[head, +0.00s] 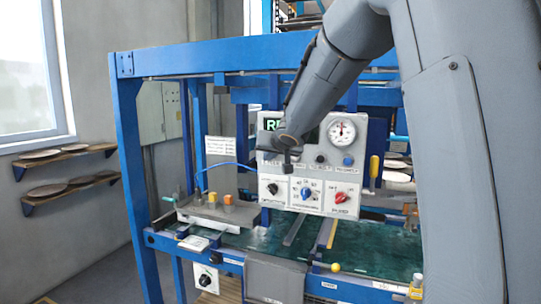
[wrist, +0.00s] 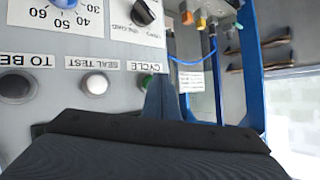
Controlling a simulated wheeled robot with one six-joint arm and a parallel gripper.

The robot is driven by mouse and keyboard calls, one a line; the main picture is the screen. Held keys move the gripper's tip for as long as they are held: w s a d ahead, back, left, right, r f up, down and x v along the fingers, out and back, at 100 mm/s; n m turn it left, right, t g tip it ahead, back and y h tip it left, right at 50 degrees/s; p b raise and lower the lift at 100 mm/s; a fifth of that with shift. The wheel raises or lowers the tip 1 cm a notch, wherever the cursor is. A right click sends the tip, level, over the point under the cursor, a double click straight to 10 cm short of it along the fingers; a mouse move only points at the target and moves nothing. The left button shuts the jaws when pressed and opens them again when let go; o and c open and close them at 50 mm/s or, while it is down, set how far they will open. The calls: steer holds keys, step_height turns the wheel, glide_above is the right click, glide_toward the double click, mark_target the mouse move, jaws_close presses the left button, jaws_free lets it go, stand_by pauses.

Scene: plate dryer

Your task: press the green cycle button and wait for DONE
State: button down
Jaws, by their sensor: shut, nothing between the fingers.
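The green cycle button (wrist: 146,81) shows in the wrist view under an upside-down CYCLE label, partly covered by my finger. My gripper (wrist: 162,92) is shut and empty, its tip at or just in front of the button; I cannot tell whether it touches. In the head view my gripper (head: 287,160) is in front of the upper left of the grey control panel (head: 318,182) and hides the button. The display (head: 271,124) shows green letters starting "RE"; the rest is hidden behind my arm.
A white button (wrist: 96,84) and a dark button (wrist: 16,86) sit beside the cycle button. A dial gauge (head: 342,132) and several knobs share the panel. Blue frame posts (head: 135,180) stand around it. Wall shelves (head: 70,187) hold plates at the left.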

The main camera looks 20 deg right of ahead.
steer(key=shift+w+d+p, duration=0.3)
steer(key=shift+w+p, duration=0.05)
stand_by(0.9)
steer(key=shift+s+a, duration=0.15)
steer(key=shift+s+a+b, duration=0.4)
steer(key=shift+s, duration=0.25)
steer(key=shift+s+a+b, duration=0.65)
steer(key=shift+s+a, duration=0.1)
steer(key=shift+s, duration=0.25)
steer(key=shift+s+a+b, duration=0.65)
steer(key=shift+s+a, duration=0.05)
steer(key=shift+s, duration=0.25)
